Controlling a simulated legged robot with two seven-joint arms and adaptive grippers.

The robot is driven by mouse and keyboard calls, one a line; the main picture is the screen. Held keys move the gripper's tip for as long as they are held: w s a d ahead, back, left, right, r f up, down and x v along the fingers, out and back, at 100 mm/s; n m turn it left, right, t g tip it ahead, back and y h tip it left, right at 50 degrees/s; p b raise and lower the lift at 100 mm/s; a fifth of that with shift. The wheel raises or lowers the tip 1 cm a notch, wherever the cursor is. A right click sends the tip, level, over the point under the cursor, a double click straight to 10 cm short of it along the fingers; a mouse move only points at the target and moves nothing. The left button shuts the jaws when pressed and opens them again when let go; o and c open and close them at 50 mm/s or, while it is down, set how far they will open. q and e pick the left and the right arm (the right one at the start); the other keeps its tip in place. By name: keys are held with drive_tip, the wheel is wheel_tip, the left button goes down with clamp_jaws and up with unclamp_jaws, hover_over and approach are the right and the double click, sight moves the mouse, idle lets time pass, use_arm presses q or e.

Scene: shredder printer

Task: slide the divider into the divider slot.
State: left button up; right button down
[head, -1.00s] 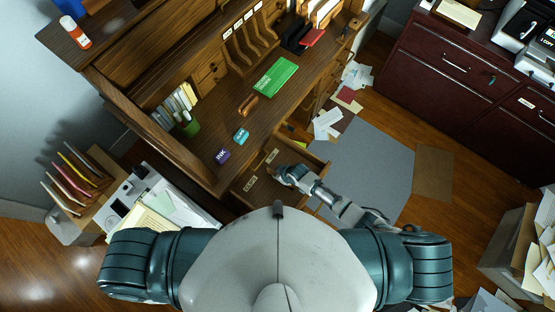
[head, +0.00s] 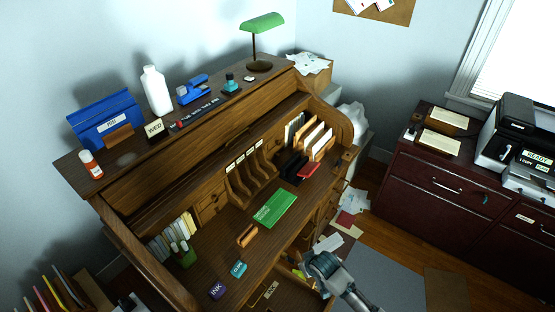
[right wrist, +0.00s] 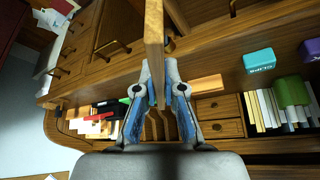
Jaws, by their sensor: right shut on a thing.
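My right gripper (head: 312,262) is shut on a thin wooden board, the divider (right wrist: 154,45). In the right wrist view the divider stands on edge between the two fingertips and runs up out of the picture. In the head view my gripper is by the desk's front edge, at the right of the open drawer (head: 283,298), and mostly hides the divider. A label shows inside the drawer, but most of its inside is cut off at the bottom, and I cannot make out the divider slot. My left gripper is not in view.
On the desktop lie a green box (head: 273,209), a small brown item (head: 247,235), a teal box (head: 237,268) and a purple box (head: 217,291). Wooden pigeonholes (head: 249,177) stand behind them. Papers (head: 326,244) lie at the desk's right side. A dark red cabinet (head: 440,185) stands farther right.

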drive_tip(key=d+r+m+h, duration=0.1)
drive_tip(key=d+r+m, duration=0.1)
drive_tip(key=d+r, duration=0.3)
drive_tip(key=s+d+r+m+h, duration=0.1)
drive_tip(key=d+r+m, duration=0.2)
drive_tip(key=r, duration=1)
drive_tip(key=shift+d, duration=1.05)
drive_tip(key=shift+r, duration=0.1)
